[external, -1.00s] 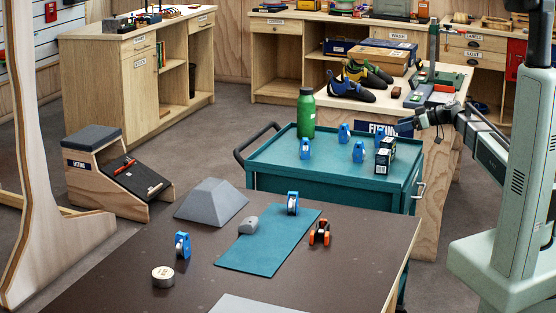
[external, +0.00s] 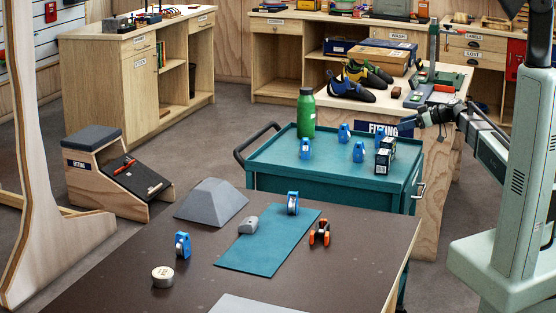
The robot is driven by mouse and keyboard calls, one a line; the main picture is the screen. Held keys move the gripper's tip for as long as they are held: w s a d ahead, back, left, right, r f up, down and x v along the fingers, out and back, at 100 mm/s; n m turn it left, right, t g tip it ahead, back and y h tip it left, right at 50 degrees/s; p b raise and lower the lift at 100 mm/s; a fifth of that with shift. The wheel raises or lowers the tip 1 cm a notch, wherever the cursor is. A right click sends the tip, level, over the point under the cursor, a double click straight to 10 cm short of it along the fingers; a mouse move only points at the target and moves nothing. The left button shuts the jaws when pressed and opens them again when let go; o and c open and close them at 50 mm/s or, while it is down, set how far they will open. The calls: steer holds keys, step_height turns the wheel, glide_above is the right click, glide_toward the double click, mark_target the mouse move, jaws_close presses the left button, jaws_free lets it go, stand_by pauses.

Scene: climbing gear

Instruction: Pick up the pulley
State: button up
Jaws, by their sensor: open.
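Several pulleys are in view. A blue pulley (external: 293,203) stands on the teal mat (external: 262,250) on the dark table. Another blue pulley (external: 183,245) stands at the table's left, and an orange-and-black pulley (external: 320,233) is by the mat's right edge. More blue pulleys, a left one (external: 305,148), a back one (external: 345,133) and a right one (external: 358,152), are on the teal trolley. My gripper (external: 428,124) is open, above and right of the trolley, apart from every pulley. Its fingers look small and dark; nothing is seen between them.
A green bottle (external: 306,113) and dark boxes (external: 385,155) stand on the trolley (external: 262,177). A grey pyramid block (external: 211,203), a grey hold (external: 248,225) and a tape roll (external: 163,276) are on the table (external: 120,262).

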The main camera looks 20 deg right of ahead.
step_height(320, 180, up, 5)
steer(key=s+a+n+g+y, duration=0.1)
steer(key=a+n+g+y, duration=0.6)
steer(key=a, duration=4)
steer(key=s+a+n+g+h, duration=0.25)
steer(key=s+a+g, duration=0.2)
steer(key=a, duration=0.55)
steer(key=s+a+n+g+h, duration=0.2)
steer(key=s+a+n+g, duration=0.15)
steer(key=s+a, duration=0.4)
steer(key=n+g+h, duration=0.2)
steer(key=n+g, duration=0.2)
glide_toward(179, 240)
step_height(179, 240, up, 10)
steer(key=w+d, duration=0.2)
step_height(179, 240, down, 9)
steer(key=shift+t, duration=0.3)
steer(key=x, duration=1.3)
steer(key=shift+s+r, duration=0.15)
steer(key=shift+s, duration=0.15)
steer(key=c, duration=1.1)
steer(key=shift+r, duration=0.1)
